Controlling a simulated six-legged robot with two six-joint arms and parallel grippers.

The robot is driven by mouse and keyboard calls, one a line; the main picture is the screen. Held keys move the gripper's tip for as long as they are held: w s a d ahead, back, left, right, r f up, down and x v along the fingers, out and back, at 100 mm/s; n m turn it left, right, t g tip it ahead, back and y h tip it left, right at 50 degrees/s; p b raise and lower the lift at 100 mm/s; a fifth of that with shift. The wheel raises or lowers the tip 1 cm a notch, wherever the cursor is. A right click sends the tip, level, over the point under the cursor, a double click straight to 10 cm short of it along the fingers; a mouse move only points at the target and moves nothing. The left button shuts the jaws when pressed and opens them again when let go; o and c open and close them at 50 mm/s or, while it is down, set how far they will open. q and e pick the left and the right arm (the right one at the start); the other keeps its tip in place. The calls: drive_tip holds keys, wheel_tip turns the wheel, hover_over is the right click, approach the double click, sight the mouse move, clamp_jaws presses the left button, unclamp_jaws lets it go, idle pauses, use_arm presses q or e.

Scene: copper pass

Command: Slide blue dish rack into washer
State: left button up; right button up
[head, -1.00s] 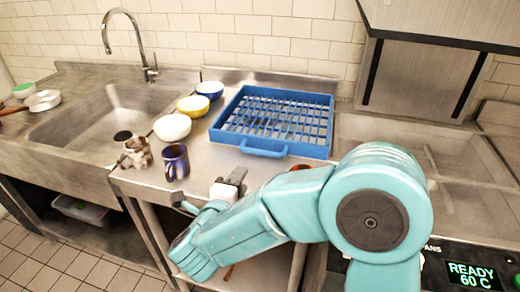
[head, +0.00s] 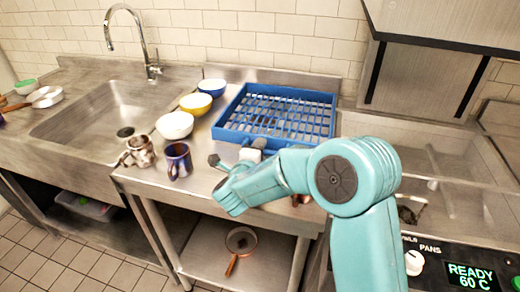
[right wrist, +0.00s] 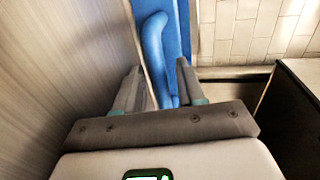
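The blue dish rack (head: 278,116) lies flat and looks empty on the steel counter, left of the washer. Its front handle is largely hidden behind my right gripper (head: 236,156). In the right wrist view, the blue handle (right wrist: 154,45) runs down toward the gap between my open right fingers (right wrist: 158,85); I see no grip on it. The washer's hood (head: 425,65) is raised, with its steel bed (head: 385,135) open below. Its display (head: 470,276) reads READY 60 C. My left gripper is not in view.
White (head: 175,125), yellow (head: 196,103) and white-blue bowls (head: 211,86) stand left of the rack. A dark blue mug (head: 178,160) and a patterned mug (head: 140,151) stand near the counter's front edge. A sink (head: 105,110) is at left; a pan (head: 240,240) lies on the lower shelf.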

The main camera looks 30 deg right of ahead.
drive_tip(key=shift+w+d, duration=0.15)
drive_tip(key=shift+d, duration=0.1)
drive_tip(key=shift+f, duration=0.1)
clamp_jaws()
drive_tip(key=shift+d, duration=0.15)
drive_tip(key=s+d+b, duration=0.2)
drive_tip(key=s, duration=0.1)
drive_tip(key=shift+s+d, duration=0.15)
drive_tip(key=shift+d, duration=0.15)
drive_tip(key=shift+s+d, duration=0.2)
drive_tip(key=shift+s, duration=0.05)
drive_tip(key=shift+w+a, duration=0.1)
unclamp_jaws()
